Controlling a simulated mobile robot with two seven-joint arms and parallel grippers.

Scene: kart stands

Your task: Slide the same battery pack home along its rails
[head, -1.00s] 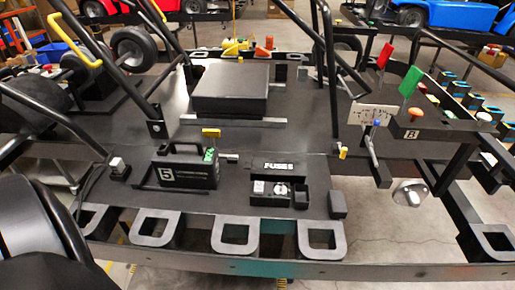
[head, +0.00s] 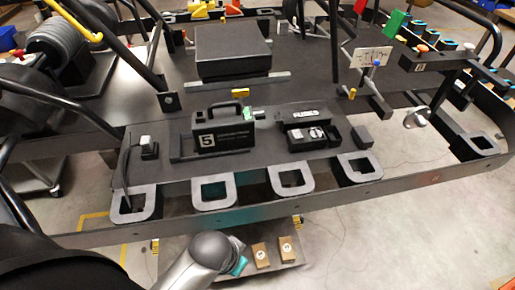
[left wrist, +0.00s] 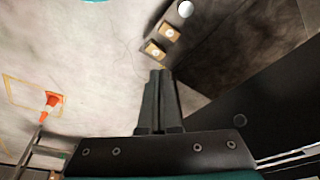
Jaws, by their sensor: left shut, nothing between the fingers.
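The black battery pack (head: 222,130), marked 5 and topped by a carry handle, stands upright on the kart's dark deck. A low rail (head: 181,157) shows beside its base at the left; how far along the rails it sits I cannot tell. A small green piece shows at its upper right. My left gripper (left wrist: 160,76) is shut and empty in the left wrist view, with floor and two small tan blocks beyond it. In the head view a grey and teal part of my arm shows low in front of the kart, well away from the pack. My right gripper is not in view.
A fuse box (head: 309,129) stands right of the pack, and a small block with a white top (head: 148,147) stands left. Grey loops (head: 214,191) line the deck's front edge, above a long black side bar (head: 300,205). Two tan blocks (head: 262,255) lie on a low board.

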